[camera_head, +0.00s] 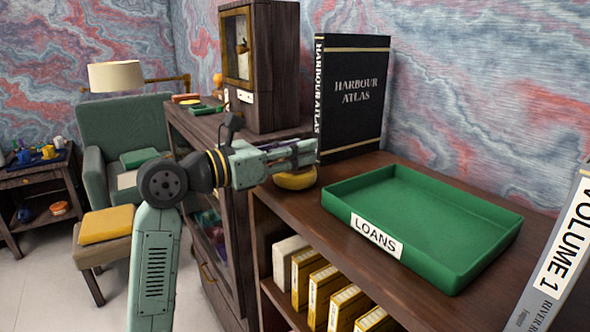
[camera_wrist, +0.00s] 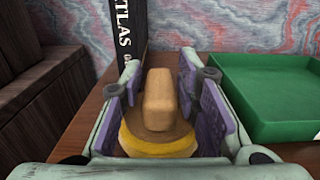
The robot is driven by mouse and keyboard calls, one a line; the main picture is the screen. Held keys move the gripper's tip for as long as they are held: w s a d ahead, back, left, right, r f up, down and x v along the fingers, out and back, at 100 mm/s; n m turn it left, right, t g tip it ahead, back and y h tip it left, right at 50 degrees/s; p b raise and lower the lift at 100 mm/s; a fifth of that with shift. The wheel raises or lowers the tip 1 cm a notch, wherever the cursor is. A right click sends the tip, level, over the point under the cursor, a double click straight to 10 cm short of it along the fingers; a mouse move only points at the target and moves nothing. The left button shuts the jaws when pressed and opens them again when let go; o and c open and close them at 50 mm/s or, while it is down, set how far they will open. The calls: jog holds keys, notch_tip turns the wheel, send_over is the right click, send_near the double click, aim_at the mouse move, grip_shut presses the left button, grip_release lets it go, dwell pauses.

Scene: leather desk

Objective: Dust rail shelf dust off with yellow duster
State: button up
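The yellow duster (camera_head: 295,181) sits on the brown wooden shelf top (camera_head: 420,172), in front of the atlas and left of the green tray. In the wrist view it has a tan block handle (camera_wrist: 160,98) and a yellow round base (camera_wrist: 158,145). My gripper (camera_head: 312,151) is directly over it in the head view. In the wrist view, my gripper's purple-padded fingers (camera_wrist: 160,85) stand on both sides of the handle, with a narrow gap showing on each side. I cannot make out dust on the shelf.
A black Harbour Atlas (camera_head: 356,95) stands upright behind the duster. A green tray labelled Loans (camera_head: 425,215) lies close on the right, and a grey Volume 1 book (camera_head: 555,255) leans at the far right. A wooden clock (camera_head: 262,65) stands on the cabinet to the left.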

grip_shut()
jog(key=shift+r, duration=0.1)
dwell(0.3)
jog(key=shift+r+b, duration=0.4)
jog(key=shift+r, duration=0.4)
jog(key=shift+s+a+r+b, duration=0.1)
jog(key=shift+s+r+b, duration=0.15)
jog(key=shift+r, duration=0.15)
jog(key=shift+s+a+r+b, duration=0.15)
jog(key=shift+r+b, duration=0.1)
jog(key=shift+r, duration=0.15)
jog(key=s+a+b, duration=0.1)
jog(key=s+b, duration=0.1)
jog(key=s, duration=0.5)
jog(key=s+a+r+b, duration=0.1)
jog(key=s+a+b, duration=0.1)
jog(key=s, duration=0.6)
jog(key=shift+r, duration=0.3)
